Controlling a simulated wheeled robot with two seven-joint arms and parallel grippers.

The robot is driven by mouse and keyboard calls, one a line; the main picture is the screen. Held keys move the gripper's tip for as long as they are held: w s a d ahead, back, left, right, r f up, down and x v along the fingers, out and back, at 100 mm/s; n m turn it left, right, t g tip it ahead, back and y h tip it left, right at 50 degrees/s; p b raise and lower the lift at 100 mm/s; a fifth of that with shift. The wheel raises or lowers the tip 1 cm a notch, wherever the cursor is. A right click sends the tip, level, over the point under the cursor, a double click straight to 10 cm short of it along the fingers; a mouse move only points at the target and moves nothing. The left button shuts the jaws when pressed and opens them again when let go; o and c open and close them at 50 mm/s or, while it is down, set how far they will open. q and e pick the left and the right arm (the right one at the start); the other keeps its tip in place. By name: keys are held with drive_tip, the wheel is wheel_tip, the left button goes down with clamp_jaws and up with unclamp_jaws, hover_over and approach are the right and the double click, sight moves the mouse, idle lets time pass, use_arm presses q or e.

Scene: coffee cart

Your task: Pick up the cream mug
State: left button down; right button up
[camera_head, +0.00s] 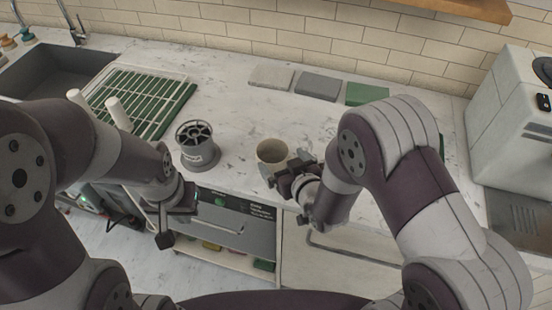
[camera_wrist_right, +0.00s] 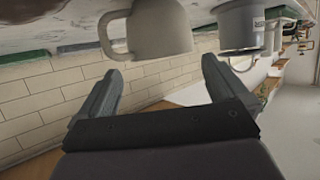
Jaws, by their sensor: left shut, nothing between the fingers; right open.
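The cream mug (camera_head: 271,152) stands on the marble counter near its front edge in the head view. In the right wrist view the mug (camera_wrist_right: 162,32) hangs from the top of the tilted picture, its handle to the left. My right gripper (camera_head: 284,170) is beside the mug at its front right in the head view. In the wrist view my right gripper (camera_wrist_right: 160,68) is open and empty, with the mug just beyond and between the fingertips; contact cannot be told. My left gripper (camera_head: 166,236) is shut and empty, low in front of the counter.
A grey canister (camera_head: 198,148) with a spoked top stands left of the mug. A green-slatted drying rack (camera_head: 150,98) and sink (camera_head: 50,75) lie further left. Flat blocks (camera_head: 318,86) line the back wall. A white machine (camera_head: 512,105) stands right. Counter behind the mug is clear.

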drive_tip(key=x, duration=0.4)
drive_tip(key=shift+a+f, duration=0.15)
drive_tip(key=c, duration=1.1)
